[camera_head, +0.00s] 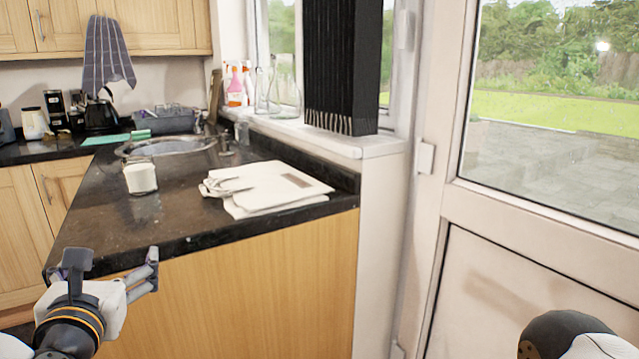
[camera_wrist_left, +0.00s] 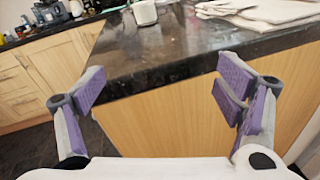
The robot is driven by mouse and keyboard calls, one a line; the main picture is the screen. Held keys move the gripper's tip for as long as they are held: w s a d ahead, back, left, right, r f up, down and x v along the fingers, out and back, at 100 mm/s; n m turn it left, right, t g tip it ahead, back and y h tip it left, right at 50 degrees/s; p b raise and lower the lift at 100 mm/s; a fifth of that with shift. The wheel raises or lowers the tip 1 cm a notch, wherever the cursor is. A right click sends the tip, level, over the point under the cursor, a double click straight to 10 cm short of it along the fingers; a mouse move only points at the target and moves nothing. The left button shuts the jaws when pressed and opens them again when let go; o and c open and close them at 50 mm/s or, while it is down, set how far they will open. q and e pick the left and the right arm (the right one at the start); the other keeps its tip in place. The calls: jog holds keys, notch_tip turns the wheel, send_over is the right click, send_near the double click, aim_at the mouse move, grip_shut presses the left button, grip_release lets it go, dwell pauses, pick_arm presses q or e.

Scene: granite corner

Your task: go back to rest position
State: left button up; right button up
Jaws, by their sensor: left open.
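My left gripper (camera_head: 112,270) is at the lower left of the head view, in front of the near left corner of the counter. In the left wrist view the left gripper (camera_wrist_left: 160,92) is open, its two purple-padded fingers wide apart with nothing between them. The counter edge and wooden panel show beyond the fingers. Part of my right arm (camera_head: 570,338) shows at the lower right of the head view, in front of the door. The right gripper is out of view.
The dark granite counter (camera_head: 95,235) holds a white mug (camera_head: 140,178), folded white cloths with cutlery (camera_head: 268,190), and a sink (camera_head: 165,146). A dark block (camera_head: 342,65) and bottles (camera_head: 238,88) stand on the windowsill. A glazed door (camera_head: 530,220) is at right.

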pick_arm(q)
jog(key=s+d+f+m+g+h, duration=0.25)
jog(key=s+d+f+m, duration=0.2)
jog(key=f+m, duration=0.3)
jog(key=s+d+f+m+g+h+p, duration=0.1)
jog(key=s+d+f+m+g+h, duration=0.15)
jog(key=s+f+m, duration=0.5)
jog(key=s+d+f+m+g+h, duration=0.15)
jog(key=d+f+m+g, duration=0.3)
jog(key=f, duration=0.55)
jog(key=s+a+f+m+g, duration=0.1)
jog(key=s+f+m+g, duration=0.1)
jog(key=s+m, duration=0.4)
jog(key=s+a+f+m+g, duration=0.1)
jog(key=s+f+m+g, duration=0.2)
jog(key=s, duration=1)
jog(key=s+a+f+m+g+y+p, duration=0.1)
jog(key=s+f+m+g, duration=0.2)
jog(key=s+m, duration=0.5)
jog(key=shift+s+a+m+g, duration=0.15)
jog(key=shift+s+m+g, duration=0.2)
jog(key=shift+s+g, duration=0.4)
pick_arm(e)
jog(key=shift+t, duration=0.5)
jog(key=w+r, duration=0.1)
jog(key=w, duration=0.1)
jog(key=w+r, duration=0.1)
jog(key=shift+w+a+r, duration=0.2)
jog(key=shift+w+r, duration=0.15)
jog(key=shift+r, duration=0.05)
